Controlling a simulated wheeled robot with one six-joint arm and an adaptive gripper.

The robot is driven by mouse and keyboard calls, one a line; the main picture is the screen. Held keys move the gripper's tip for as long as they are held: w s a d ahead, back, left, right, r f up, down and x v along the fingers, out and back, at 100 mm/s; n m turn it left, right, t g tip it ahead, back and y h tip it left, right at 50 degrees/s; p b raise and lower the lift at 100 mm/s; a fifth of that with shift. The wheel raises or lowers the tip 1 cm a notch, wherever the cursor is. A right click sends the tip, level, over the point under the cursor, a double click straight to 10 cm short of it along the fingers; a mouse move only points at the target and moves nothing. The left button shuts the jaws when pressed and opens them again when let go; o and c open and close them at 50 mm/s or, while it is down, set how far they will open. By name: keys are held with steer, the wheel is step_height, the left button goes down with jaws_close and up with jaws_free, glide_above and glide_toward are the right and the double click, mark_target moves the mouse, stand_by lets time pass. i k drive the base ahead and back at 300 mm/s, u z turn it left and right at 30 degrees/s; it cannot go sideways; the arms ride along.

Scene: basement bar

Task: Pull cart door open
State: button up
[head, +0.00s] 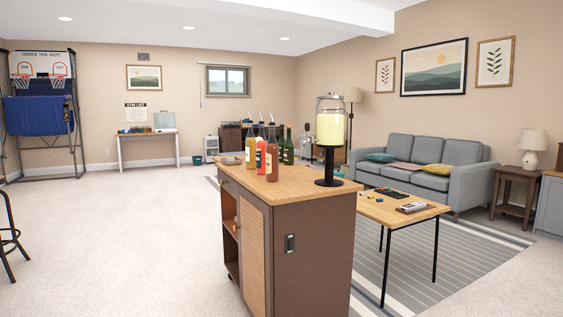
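A brown bar cart (312,245) with a light wood top stands in the lower middle of the head view. Its near end is a plain dark panel with a small metal fitting. On its left face is a light slatted door (254,258), which looks shut. Left of the door are open shelves with small items on them. Whether the door has a handle is too small to tell. Several bottles and a drink dispenser (330,130) with pale yellow liquid stand on the cart's top. My gripper is not in view.
Open carpet (120,240) lies left of the cart, in front of its door. A low table (445,210) on a striped rug stands close on the right, with a grey sofa (470,188) behind it. A dark stool (8,235) is at the left edge.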

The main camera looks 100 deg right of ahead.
mark_target(255, 228)
steer(key=z, duration=1.1)
steer(key=i, duration=1.2)
steer(key=z, duration=1.4)
steer(key=i, duration=1.8)
steer(key=z, duration=1.45)
steer(key=i, duration=1.05)
steer(key=z, duration=1.1)
